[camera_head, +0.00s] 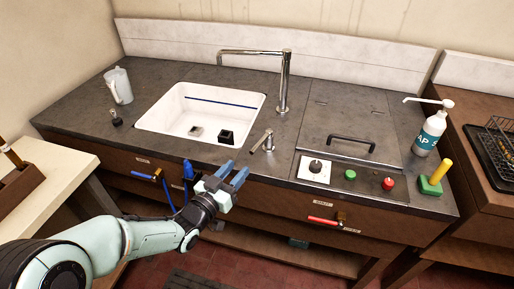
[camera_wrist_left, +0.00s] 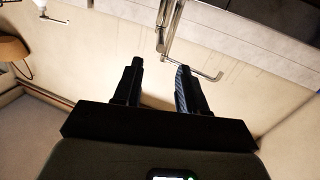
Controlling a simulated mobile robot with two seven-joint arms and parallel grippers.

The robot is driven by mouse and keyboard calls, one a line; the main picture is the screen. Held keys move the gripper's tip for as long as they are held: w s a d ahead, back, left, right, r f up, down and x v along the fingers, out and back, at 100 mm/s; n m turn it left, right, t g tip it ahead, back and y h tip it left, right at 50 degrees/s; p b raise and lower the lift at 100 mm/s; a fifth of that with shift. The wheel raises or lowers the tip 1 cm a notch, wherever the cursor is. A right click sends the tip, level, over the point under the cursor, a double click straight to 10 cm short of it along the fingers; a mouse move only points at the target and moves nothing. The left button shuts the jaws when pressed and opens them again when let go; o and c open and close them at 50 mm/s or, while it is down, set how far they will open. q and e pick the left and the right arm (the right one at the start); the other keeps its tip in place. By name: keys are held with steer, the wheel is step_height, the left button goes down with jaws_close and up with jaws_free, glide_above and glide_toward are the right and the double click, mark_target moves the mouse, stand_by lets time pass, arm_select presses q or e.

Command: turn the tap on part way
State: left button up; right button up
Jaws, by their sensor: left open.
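The tall chrome tap (camera_head: 284,85) stands at the back right of the white sink, its long spout reaching left over the basin. A small metal lever handle (camera_head: 264,141) stands on the counter at the sink's front right. My left gripper (camera_head: 233,172) is open and empty at the counter's front edge, left of and nearer than the lever, apart from it. In the left wrist view, the open fingers (camera_wrist_left: 159,82) show against the wall, with the tap (camera_wrist_left: 170,28) beyond. My right gripper is not in view.
A panel with a black handle (camera_head: 351,143), a black knob, and green and red buttons (camera_head: 389,184) lies to the right. A pitcher (camera_head: 118,86) stands left, a soap bottle (camera_head: 431,134) right. Blue and red valve levers (camera_head: 324,221) are below the counter.

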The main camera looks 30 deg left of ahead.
mark_target(255, 147)
arm_select(q)
steer(key=w+p, duration=0.1)
steer(key=w, duration=0.9)
steer(key=shift+w+d, duration=0.1)
steer(key=shift+w, duration=0.25)
jaws_close()
